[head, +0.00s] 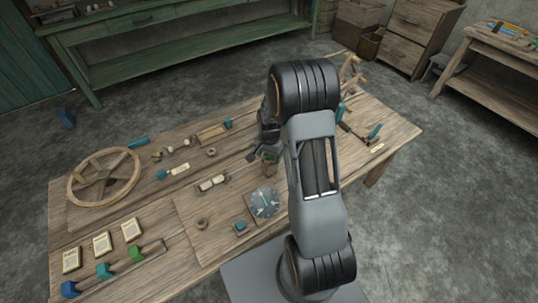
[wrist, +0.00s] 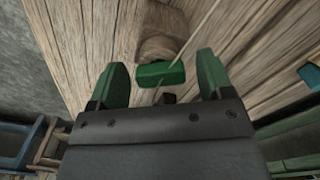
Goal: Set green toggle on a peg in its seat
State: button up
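The green toggle (wrist: 160,75) is a small block in the wrist view, lying across the front of a round wooden peg or post (wrist: 165,47). A thin pale line crosses it. I cannot tell from this view whether it is fully seated. My gripper (wrist: 160,72) has two green fingers, one on each side of the toggle. The fingers are apart, with clear gaps between them and the toggle. In the head view, my arm hides most of the gripper and the spot around it, above the middle of the wooden bench (head: 185,258).
A spoked wooden wheel (head: 104,178) lies on the left of the bench. A row of blue, teal and green blocks (head: 104,270) is at the front left, by several cards (head: 102,243). A round dial (head: 264,202) sits near my arm.

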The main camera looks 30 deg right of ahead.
jog(key=shift+o, duration=0.2)
notch_tip(320, 180, up, 14)
jog(key=p, duration=0.2)
dwell(0.4)
jog(key=shift+f, duration=0.1)
